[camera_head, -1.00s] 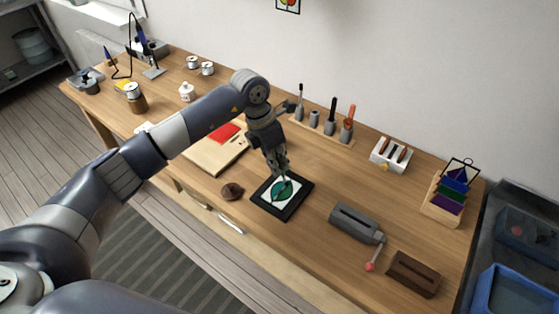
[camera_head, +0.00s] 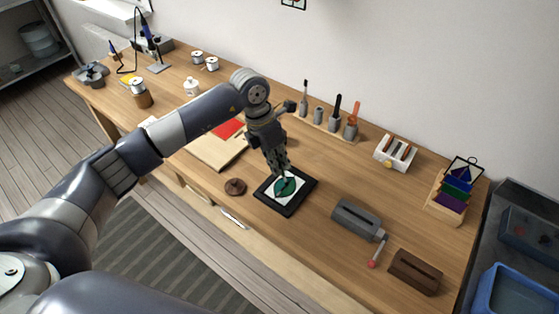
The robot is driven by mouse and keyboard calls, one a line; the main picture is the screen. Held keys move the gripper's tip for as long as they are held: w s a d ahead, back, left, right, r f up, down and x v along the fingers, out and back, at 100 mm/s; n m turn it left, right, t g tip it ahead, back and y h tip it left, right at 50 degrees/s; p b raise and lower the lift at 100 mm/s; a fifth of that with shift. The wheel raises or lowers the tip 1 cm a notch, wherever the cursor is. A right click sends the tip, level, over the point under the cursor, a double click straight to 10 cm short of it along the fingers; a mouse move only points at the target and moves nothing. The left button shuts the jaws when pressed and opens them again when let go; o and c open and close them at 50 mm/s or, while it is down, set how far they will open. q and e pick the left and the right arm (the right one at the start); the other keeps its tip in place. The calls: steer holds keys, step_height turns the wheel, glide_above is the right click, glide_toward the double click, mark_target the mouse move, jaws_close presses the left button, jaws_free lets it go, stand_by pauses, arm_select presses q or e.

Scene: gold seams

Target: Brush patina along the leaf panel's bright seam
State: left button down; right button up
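The leaf panel is a green leaf on white in a black frame (camera_head: 299,204), lying flat on the wooden bench in the head view. My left gripper (camera_head: 283,172) points down over the panel's back part, with its fingertips at or just above the leaf (camera_head: 287,189). Its fingers look close together, but I cannot make out a brush between them or whether they touch the panel. The bright seam is too small to tell. My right gripper is not in view.
A grey crank device (camera_head: 356,219) and a dark wooden block (camera_head: 415,272) stand to the right. A tool rack (camera_head: 326,127) stands behind. Bare bench lies between panel and rack.

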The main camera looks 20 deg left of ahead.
arm_select(q)
steer(key=shift+s+a, duration=0.25)
steer(key=shift+s, duration=0.45)
steer(key=shift+s+a, duration=0.25)
steer(key=shift+s, duration=0.4)
steer(key=shift+s+a, duration=0.25)
steer(key=shift+s, duration=0.45)
stand_by(0.5)
steer(key=shift+r, duration=0.1)
steer(key=shift+r+p, duration=1.75)
steer(key=shift+r, duration=1.15)
